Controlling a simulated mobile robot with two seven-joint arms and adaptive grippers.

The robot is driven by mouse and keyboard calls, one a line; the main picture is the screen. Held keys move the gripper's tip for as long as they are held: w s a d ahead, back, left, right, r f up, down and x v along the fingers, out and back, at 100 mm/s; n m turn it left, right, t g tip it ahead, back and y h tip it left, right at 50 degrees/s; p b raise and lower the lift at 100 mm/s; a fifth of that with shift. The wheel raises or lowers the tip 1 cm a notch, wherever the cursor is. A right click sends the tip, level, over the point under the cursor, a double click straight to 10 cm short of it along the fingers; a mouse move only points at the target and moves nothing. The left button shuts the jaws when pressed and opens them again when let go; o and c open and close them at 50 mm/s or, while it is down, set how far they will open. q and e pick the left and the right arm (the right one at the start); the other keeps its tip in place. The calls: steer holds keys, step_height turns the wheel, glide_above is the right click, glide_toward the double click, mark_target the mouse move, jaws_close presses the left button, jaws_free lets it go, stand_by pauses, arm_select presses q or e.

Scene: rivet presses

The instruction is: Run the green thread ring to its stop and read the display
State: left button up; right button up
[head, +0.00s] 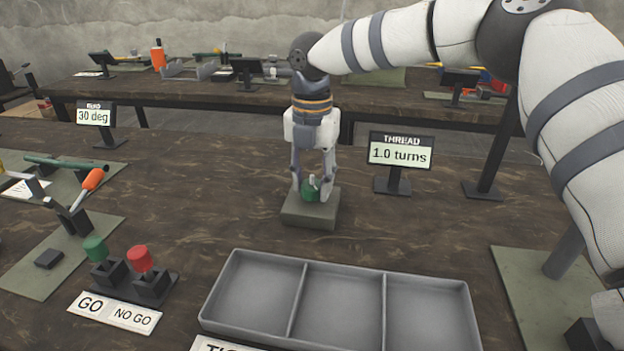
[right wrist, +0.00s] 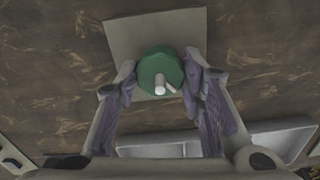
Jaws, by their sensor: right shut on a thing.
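The green thread ring (head: 309,190) sits low on a small grey-green block (head: 310,213) in the middle of the table. In the right wrist view the ring (right wrist: 160,70) surrounds a white stud (right wrist: 160,89), with a small pale pin beside it. My right gripper (head: 313,191) points straight down and is shut on the ring, one finger on each side. The display (head: 400,154) stands to the right of the block and reads "THREAD 1.0 turns". My left gripper is not in view.
A grey three-compartment tray (head: 295,302) lies empty in front of the block. A GO / NO GO holder with green and red gauges (head: 139,258) stands front left. A bend fixture with an orange handle (head: 92,180) and a "30 deg" display (head: 95,115) are at left.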

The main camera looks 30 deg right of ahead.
mark_target(312, 184)
steer(key=shift+m, duration=0.5)
stand_by(0.3)
steer(key=o, duration=1.1)
steer(key=shift+o, duration=0.2)
step_height(312, 184, up, 12)
